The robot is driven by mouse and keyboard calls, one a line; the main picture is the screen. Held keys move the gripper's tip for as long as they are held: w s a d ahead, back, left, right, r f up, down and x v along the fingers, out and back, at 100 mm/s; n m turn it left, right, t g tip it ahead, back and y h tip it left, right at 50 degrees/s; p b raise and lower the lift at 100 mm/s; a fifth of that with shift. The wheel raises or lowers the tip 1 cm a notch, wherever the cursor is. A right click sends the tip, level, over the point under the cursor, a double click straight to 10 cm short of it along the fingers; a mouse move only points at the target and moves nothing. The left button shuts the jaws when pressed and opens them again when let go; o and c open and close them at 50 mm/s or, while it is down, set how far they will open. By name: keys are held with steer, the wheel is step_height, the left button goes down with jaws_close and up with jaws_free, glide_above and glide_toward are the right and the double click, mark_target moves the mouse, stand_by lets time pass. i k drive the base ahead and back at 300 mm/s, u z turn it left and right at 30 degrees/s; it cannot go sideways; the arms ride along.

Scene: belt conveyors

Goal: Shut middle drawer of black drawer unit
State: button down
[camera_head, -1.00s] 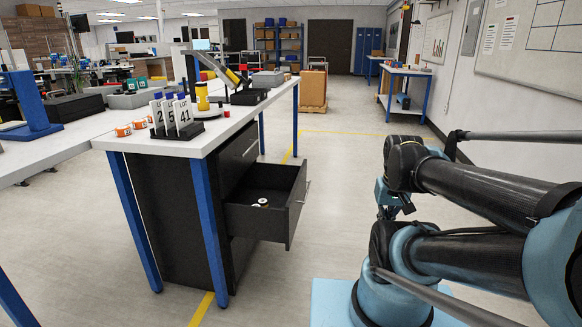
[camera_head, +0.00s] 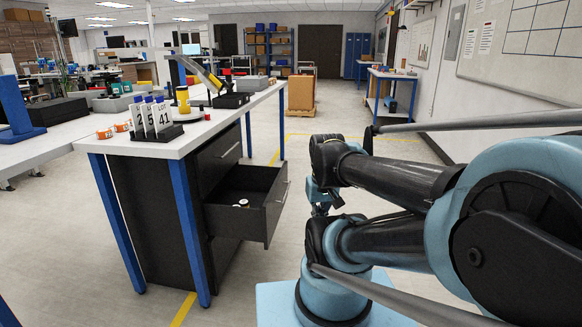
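The black drawer unit (camera_head: 153,222) stands under a white-topped workbench with blue legs, left of centre. Its middle drawer (camera_head: 236,218) is pulled out to the right, with small light-coloured items (camera_head: 243,203) inside. The drawer above it (camera_head: 218,152) is shut and has a bar handle. The middle drawer's front, with its handle (camera_head: 283,191), faces right. My arm fills the right side. What appears to be my gripper (camera_head: 323,207) hangs under the arm's end, right of the drawer front and apart from it in the picture. It is small and dark, and its fingers are not clear.
The bench top (camera_head: 130,148) carries numbered bottles in a black rack (camera_head: 157,123), orange rings, a yellow cylinder (camera_head: 183,98) and grey boxes. Open floor lies beyond the drawer. A carton on a pallet (camera_head: 301,94) and another bench (camera_head: 392,75) stand farther back.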

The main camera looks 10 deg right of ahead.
mark_target(267, 188)
steer(key=i, duration=1)
